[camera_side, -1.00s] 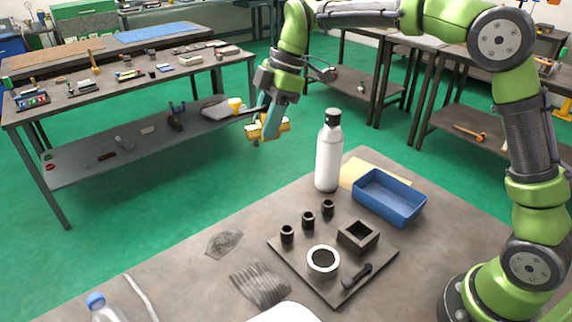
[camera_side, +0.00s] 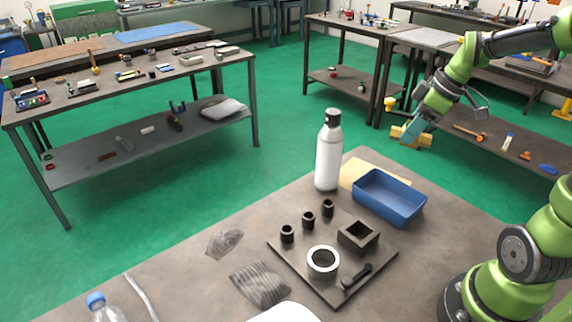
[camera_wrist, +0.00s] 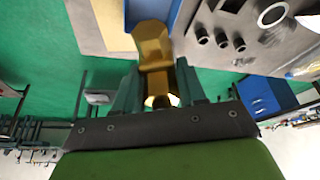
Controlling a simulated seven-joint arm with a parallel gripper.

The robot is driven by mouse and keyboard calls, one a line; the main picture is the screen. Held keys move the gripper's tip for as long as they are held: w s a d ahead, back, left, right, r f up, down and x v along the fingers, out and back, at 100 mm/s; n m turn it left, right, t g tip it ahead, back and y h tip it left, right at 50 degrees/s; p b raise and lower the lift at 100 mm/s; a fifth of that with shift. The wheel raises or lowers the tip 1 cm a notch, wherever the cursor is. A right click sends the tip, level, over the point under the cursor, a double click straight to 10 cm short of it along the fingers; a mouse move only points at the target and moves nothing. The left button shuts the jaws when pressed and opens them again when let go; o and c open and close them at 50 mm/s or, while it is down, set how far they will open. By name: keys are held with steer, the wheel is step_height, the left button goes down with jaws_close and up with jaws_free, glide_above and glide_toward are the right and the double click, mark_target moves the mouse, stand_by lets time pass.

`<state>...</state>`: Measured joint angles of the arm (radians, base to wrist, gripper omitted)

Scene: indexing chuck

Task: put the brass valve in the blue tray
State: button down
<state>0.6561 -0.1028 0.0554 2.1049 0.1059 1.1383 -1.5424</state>
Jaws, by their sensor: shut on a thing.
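The brass valve (camera_side: 419,140) is clamped in my gripper (camera_side: 412,130), high in the air beyond the table and above and to the right of the tray in the side view. The blue tray (camera_side: 388,208) stands on the table and looks empty. Part of it (camera_wrist: 178,18) shows at the top of the wrist view.
A white bottle (camera_side: 328,160) with a black cap stands left of the tray. A tan sheet (camera_side: 362,174) lies behind the tray. In front is a dark plate (camera_side: 325,288) with black pegs, a white ring (camera_side: 323,262) and a square socket (camera_side: 358,237).

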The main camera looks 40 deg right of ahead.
glide_toward(391, 205)
steer(key=w+f, duration=0.1)
steer(key=f, duration=0.1)
steer(key=w+a+f, duration=0.1)
steer(key=w+f, duration=0.1)
steer(key=shift+w+a+f, duration=0.25)
steer(key=shift+w, duration=0.1)
steer(key=shift+f, duration=0.2)
steer(key=c, duration=0.9)
jaws_free()
